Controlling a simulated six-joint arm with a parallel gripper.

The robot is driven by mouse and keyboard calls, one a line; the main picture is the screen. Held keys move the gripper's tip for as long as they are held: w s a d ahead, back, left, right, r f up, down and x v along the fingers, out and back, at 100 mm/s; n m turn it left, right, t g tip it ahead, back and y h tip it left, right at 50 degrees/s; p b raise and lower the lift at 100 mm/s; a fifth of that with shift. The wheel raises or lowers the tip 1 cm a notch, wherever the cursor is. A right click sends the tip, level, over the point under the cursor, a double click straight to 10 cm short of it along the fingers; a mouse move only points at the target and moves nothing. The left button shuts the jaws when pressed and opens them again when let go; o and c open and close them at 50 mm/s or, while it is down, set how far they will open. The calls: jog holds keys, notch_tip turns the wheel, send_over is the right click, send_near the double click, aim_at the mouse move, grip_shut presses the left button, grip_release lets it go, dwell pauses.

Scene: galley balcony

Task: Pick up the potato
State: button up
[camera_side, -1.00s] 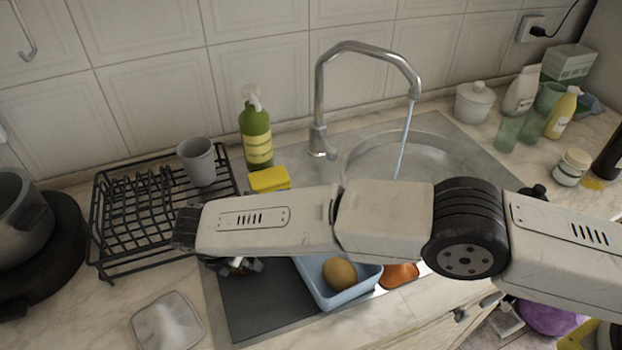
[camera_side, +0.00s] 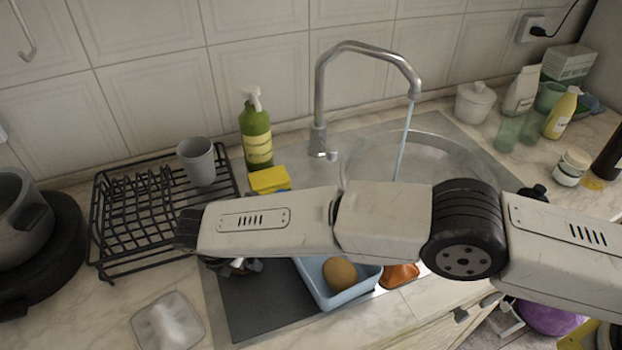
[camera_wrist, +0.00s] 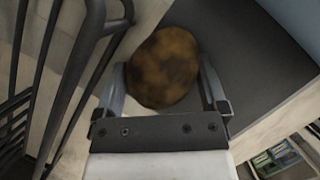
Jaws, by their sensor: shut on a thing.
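The potato (camera_wrist: 163,68) is brown, rounded and mottled, and sits between the two fingers of my gripper (camera_wrist: 162,84) in the wrist view. The fingers touch it on its left and right sides, so my gripper is shut on it. In the side view my gripper (camera_side: 238,266) is mostly hidden under my forearm, above the dark grey drainboard (camera_side: 262,300). The potato cannot be made out there. Whether it is clear of the surface below is hard to tell.
A black dish rack (camera_side: 118,268) with a grey cup (camera_side: 198,162) stands to the left. A blue tub (camera_side: 312,283) holding a brown oval thing (camera_side: 340,272) is right of my gripper. A yellow sponge (camera_side: 268,179) and green bottle (camera_side: 256,138) are behind. Water runs from the faucet (camera_side: 318,90).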

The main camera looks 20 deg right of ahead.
jog(key=shift+r, duration=0.1)
jog(key=shift+r, duration=1.3)
jog(key=shift+s+d+r, duration=0.25)
jog(key=shift+s+r, duration=0.05)
jog(key=shift+r, duration=0.25)
jog(key=shift+s+d+r, duration=0.2)
jog(key=shift+s+r, duration=0.05)
jog(key=shift+r, duration=0.3)
jog(key=s+d+r, duration=0.8)
jog(key=s, duration=0.1)
jog(key=shift+s, duration=0.35)
